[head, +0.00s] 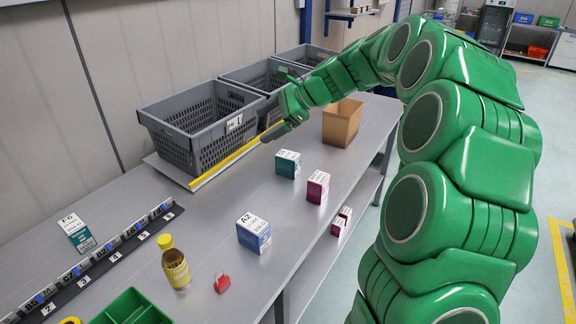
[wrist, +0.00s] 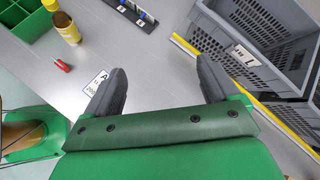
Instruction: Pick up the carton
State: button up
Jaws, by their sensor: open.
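Several small cartons are in the head view. A blue and white carton marked AZ (head: 254,232), a magenta and white carton (head: 317,187) and a teal and white carton (head: 287,164) stand on the grey table. Another teal and white carton (head: 77,232) stands at the left behind a label rail. Which one the task means, I cannot tell. My gripper (head: 279,108) is open and empty, above the table by the grey crates. In the wrist view its fingers (wrist: 160,70) are spread, and part of a white carton face (wrist: 97,80) shows beside the left finger.
Grey crates (head: 200,120) line the wall behind a yellow strip (head: 225,163). An open cardboard box (head: 342,123) stands at the right. A yellow bottle (head: 175,265), a red item (head: 222,283) and a green tray (head: 130,308) are in front. A magenta box (head: 341,220) shows past the table edge.

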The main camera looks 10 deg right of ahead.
jog(key=w+d+f+m+t, duration=0.3)
jog(key=w+d+m, duration=0.2)
jog(key=w+d, duration=0.3)
jog(key=w+d+f+m+t, duration=0.25)
jog(key=w+d+m, duration=0.25)
jog(key=w+d, duration=0.3)
send_near(288, 154)
jog(key=shift+w+a+f+n+g, duration=0.15)
jog(key=shift+w+a+f, duration=0.15)
jog(key=shift+f, duration=0.2)
jog(key=shift+w+a+f+n+g, duration=0.1)
jog(key=shift+w+a+f+n, duration=0.05)
jog(key=shift+w+f, duration=0.3)
jog(key=shift+x, duration=1.25)
jog(key=shift+a+r+x, duration=0.1)
jog(key=shift+r+x, duration=0.05)
jog(key=shift+x, duration=0.75)
jog(key=shift+a+r+x, duration=0.1)
jog(key=shift+r+x, duration=0.05)
jog(key=shift+x, duration=0.7)
jog(key=shift+a+r+x, duration=0.15)
jog(key=shift+r+x, duration=0.05)
jog(key=shift+x, duration=0.7)
jog(key=shift+d, duration=0.1)
jog(key=c, duration=1.2)
jog(key=shift+r, duration=0.15)
